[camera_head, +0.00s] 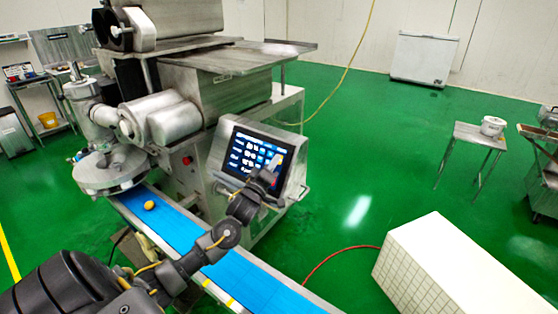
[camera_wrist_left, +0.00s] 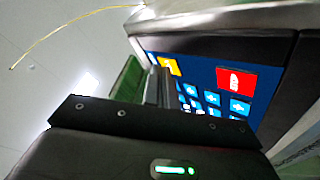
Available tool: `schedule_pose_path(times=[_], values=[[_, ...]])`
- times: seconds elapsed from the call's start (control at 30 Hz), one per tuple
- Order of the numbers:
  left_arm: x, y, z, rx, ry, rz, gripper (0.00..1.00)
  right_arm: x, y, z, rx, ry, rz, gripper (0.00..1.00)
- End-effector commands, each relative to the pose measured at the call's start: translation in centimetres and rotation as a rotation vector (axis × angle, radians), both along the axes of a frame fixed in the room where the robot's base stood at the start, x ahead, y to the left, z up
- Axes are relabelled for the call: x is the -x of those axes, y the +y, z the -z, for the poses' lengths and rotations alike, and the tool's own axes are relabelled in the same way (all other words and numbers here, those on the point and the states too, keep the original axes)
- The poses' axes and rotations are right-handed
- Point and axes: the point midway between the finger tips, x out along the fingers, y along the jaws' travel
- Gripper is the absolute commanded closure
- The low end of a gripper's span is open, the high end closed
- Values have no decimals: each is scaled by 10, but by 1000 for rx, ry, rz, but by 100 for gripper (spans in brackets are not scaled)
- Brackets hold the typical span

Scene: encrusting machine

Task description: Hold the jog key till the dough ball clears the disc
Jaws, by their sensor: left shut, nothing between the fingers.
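The dough ball (camera_head: 149,205), small and yellow-tan, sits on the blue conveyor belt (camera_head: 178,232), just right of the round metal disc head (camera_head: 108,172) in the head view. The control panel screen (camera_head: 252,155) faces me and shows rows of blue keys. My left gripper (camera_head: 274,163) is shut and empty in front of the screen's right side. In the left wrist view the fingers (camera_wrist_left: 158,86) reach to the screen by a yellow key (camera_wrist_left: 170,66). A red key (camera_wrist_left: 236,80) shows to the right. Whether the fingertips touch a key I cannot tell. My right gripper is out of view.
The encrusting machine's steel body (camera_head: 215,95) stands behind the panel. A white tiled block (camera_head: 445,270) is at the lower right. A small table (camera_head: 478,135) with a white bucket (camera_head: 493,126) stands at the right. A red hose (camera_head: 335,256) crosses the open green floor.

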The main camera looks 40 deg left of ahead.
Motion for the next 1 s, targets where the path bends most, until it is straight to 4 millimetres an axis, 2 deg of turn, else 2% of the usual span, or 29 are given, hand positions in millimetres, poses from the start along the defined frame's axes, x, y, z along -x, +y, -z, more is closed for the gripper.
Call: schedule_pose_path(times=[0.17,0.5,0.83,1.0], values=[[0,0,0,0,1,0,100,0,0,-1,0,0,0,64],[12,-1,-8,0,1,1,100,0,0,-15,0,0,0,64],[13,0,-8,0,0,0,100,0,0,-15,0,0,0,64],[23,0,-17,1,2,0,100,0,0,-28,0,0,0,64]])
